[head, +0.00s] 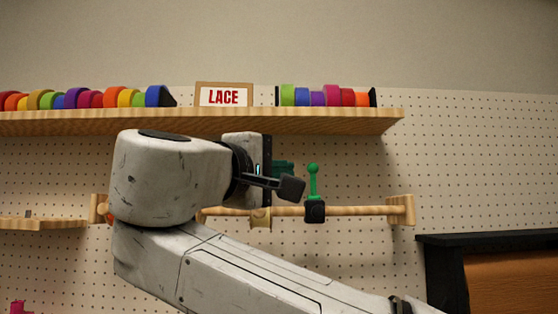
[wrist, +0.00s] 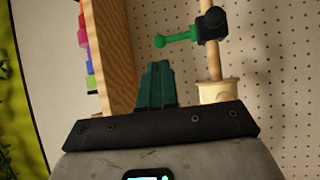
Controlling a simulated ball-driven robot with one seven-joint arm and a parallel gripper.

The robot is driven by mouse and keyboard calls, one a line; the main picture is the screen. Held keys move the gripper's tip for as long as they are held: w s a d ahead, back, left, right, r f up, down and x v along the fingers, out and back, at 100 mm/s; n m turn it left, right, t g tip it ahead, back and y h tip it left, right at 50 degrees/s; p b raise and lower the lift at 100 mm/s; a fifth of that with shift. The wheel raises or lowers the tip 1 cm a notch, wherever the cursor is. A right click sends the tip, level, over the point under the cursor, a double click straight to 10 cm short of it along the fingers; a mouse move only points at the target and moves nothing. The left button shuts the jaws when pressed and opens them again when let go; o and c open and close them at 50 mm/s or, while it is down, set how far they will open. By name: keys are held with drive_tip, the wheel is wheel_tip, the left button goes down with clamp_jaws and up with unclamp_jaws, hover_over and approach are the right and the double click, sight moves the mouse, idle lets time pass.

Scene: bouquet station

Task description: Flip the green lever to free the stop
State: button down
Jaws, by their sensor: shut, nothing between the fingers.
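The green lever (head: 313,182) stands upright on a black stop (head: 315,211) that sits on a horizontal wooden rod (head: 360,210). In the wrist view the green lever (wrist: 175,39) points left from the black stop (wrist: 211,24), beyond the fingertips. My gripper (head: 290,184) is just left of the lever in the head view, apart from it. In the wrist view its green fingers (wrist: 156,84) are together and hold nothing. The arm hides part of the rod's left side.
A wooden shelf (head: 290,121) with colored ribbon rolls and a LACE sign (head: 223,97) runs above the rod. A pale wooden ring (head: 260,217) is on the rod left of the stop. A black-framed orange panel (head: 515,275) stands at lower right.

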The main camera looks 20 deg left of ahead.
sight(311, 170)
drive_tip(key=p+x, duration=0.3)
drive_tip(key=x, duration=0.4)
drive_tip(key=shift+r, duration=0.15)
drive_tip(key=shift+w+d, duration=0.2)
drive_tip(key=shift+w, duration=0.3)
drive_tip(key=shift+d, duration=0.1)
